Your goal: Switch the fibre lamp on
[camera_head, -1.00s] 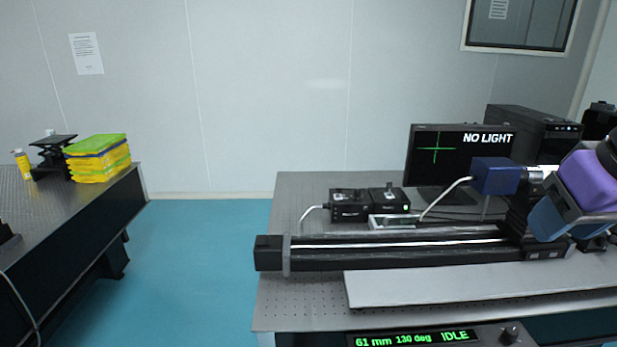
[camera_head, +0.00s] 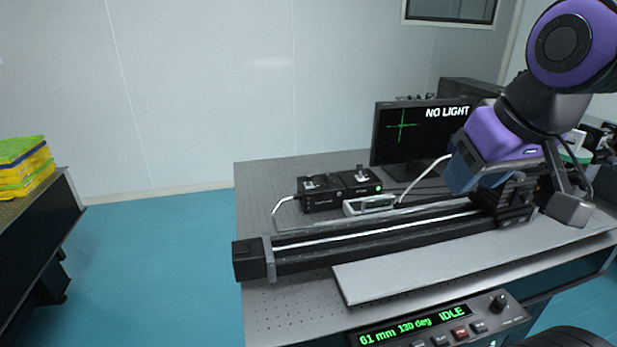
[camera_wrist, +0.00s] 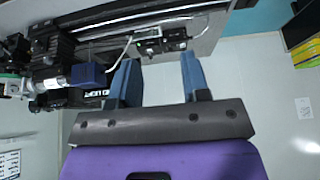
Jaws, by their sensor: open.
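Two black boxes with small controls on top stand side by side on the optical table. The left box (camera_head: 328,194) has a white cable at its left side. The right box (camera_head: 360,182) shows a small green light on its front. I cannot tell for sure which is the fibre lamp. The monitor (camera_head: 425,138) behind them reads NO LIGHT beside a green cross. My gripper (camera_head: 462,172) is above the rail, right of the boxes and apart from them. In the wrist view its blue fingers (camera_wrist: 160,72) are open and empty, with the boxes (camera_wrist: 160,44) beyond them.
A long black rail (camera_head: 370,240) runs across the table in front of the boxes. A grey plate (camera_head: 450,262) lies before it. A console (camera_head: 440,322) at the front edge reads IDLE. Bare perforated tabletop (camera_head: 262,185) lies left of the boxes. Another table with yellow-green items (camera_head: 22,168) is at far left.

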